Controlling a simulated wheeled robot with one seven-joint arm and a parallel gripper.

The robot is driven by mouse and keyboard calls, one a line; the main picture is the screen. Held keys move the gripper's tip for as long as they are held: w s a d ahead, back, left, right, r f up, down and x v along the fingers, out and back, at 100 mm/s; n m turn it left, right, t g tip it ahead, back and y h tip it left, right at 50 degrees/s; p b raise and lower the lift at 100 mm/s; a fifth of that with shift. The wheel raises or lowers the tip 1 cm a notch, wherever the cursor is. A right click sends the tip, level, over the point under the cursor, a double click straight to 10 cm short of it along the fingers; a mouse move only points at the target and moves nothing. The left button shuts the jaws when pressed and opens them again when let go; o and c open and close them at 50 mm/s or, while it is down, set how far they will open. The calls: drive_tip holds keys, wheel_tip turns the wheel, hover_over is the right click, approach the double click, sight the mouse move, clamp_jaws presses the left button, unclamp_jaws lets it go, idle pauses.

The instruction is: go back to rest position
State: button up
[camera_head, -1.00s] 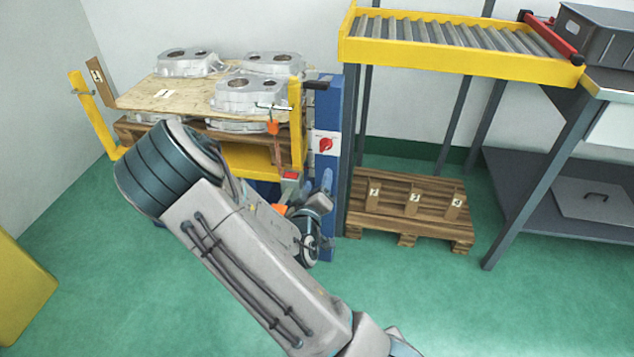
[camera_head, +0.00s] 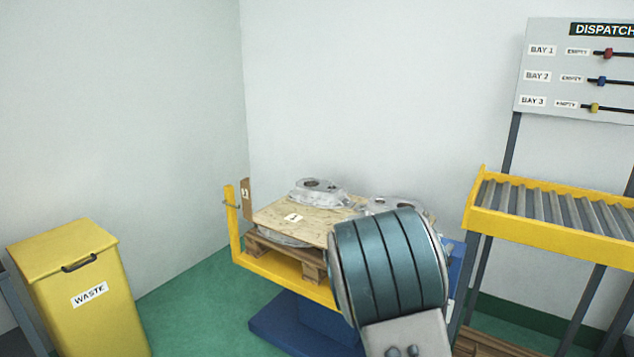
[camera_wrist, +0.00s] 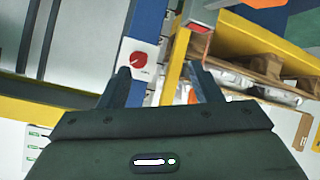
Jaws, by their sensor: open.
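My gripper (camera_wrist: 162,84) shows in the wrist view with its two dark fingers apart and nothing between them. Beyond the fingers are a blue post with a red rotary switch (camera_wrist: 139,60) and yellow framing. In the head view my arm's banded joint covers the right part of the yellow lift table (camera_head: 284,275), and my gripper is not seen there. Grey castings (camera_head: 320,191) rest on a plywood sheet (camera_head: 285,217) on that table, with more castings beneath the sheet. Other castings are partly hidden behind my arm.
A yellow waste bin (camera_head: 75,280) stands at the left. A yellow roller conveyor (camera_head: 545,232) stands at the right, below a dispatch board (camera_head: 575,75). A wooden pallet (camera_head: 485,343) lies low under the conveyor. Green floor (camera_head: 195,300) is clear between bin and lift table.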

drive_tip(key=s+a+r+g+y+p, duration=0.1)
drive_tip(key=s+a+r+y+p, duration=0.2)
drive_tip(key=r, duration=0.4)
drive_tip(key=s+a+r+g+y+p, duration=0.1)
drive_tip(key=s+a+r+g+p, duration=0.1)
drive_tip(key=r+p, duration=0.35)
drive_tip(key=s+a+r+g+y+p, duration=0.1)
drive_tip(key=s+a+r+y+p, duration=0.15)
drive_tip(key=r, duration=0.55)
drive_tip(key=s+r+n+g+p, duration=0.1)
drive_tip(key=s+r+g+p, duration=0.2)
drive_tip(key=s+r+p, duration=0.5)
drive_tip(key=s+r, duration=0.6)
drive_tip(key=r, duration=0.2)
drive_tip(key=shift+s+h+p, duration=0.2)
drive_tip(key=shift+h+p, duration=0.1)
drive_tip(key=shift+h, duration=0.05)
